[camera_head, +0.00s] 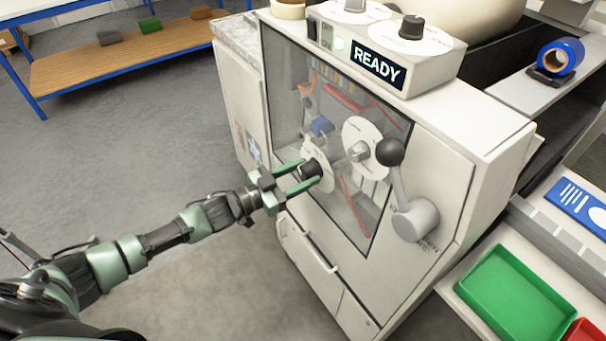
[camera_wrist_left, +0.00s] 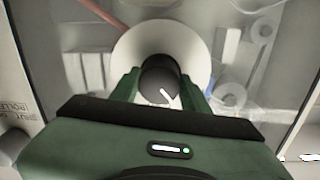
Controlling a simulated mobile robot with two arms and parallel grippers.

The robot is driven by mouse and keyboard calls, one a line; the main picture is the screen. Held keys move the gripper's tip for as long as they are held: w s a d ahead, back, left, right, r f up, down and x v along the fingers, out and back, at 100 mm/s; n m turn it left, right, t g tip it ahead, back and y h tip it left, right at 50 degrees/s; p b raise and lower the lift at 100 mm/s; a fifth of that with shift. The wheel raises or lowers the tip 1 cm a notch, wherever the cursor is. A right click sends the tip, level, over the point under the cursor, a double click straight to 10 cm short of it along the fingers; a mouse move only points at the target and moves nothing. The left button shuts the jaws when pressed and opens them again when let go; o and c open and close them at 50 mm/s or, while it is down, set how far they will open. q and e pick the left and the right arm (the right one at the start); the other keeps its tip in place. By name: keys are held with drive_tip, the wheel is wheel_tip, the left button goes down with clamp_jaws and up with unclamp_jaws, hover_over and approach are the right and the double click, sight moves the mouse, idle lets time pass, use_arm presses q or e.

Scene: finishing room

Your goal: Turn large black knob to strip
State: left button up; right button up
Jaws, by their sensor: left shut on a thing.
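The large black knob (camera_head: 311,168) sits on a round pale dial on the machine's glass front panel. My left gripper (camera_head: 306,178) reaches in from the left, its green fingers shut on the knob from both sides. In the left wrist view the knob (camera_wrist_left: 160,80) is between the two fingers (camera_wrist_left: 160,88), with a white pointer line on its face slanting toward lower right. The dial (camera_wrist_left: 198,48) shows around it; its markings are too small to read. My right gripper is not in view.
A second dial with a grey knob (camera_head: 358,151) is right of the black knob. A lever with a black ball (camera_head: 390,152) stands out further right. A "READY" display (camera_head: 378,69) is on top. A green tray (camera_head: 514,293) is at lower right. Open floor lies left.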

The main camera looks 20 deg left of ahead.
use_arm(q)
drive_tip(key=m+b, duration=0.1)
drive_tip(key=m, duration=0.4)
drive_tip(key=shift+m, duration=0.3)
drive_tip(key=m+b, duration=0.1)
drive_tip(key=m, duration=0.3)
drive_tip(key=m+b, duration=0.2)
drive_tip(key=m, duration=0.3)
drive_tip(key=shift+s+f+m+y, duration=0.1)
drive_tip(key=shift+m+y, duration=0.2)
drive_tip(key=m+b, duration=0.2)
drive_tip(key=m, duration=0.2)
drive_tip(key=shift+m, duration=0.4)
drive_tip(key=o, duration=1.4)
drive_tip(key=shift+d, duration=0.1)
drive_tip(key=shift+s, duration=0.1)
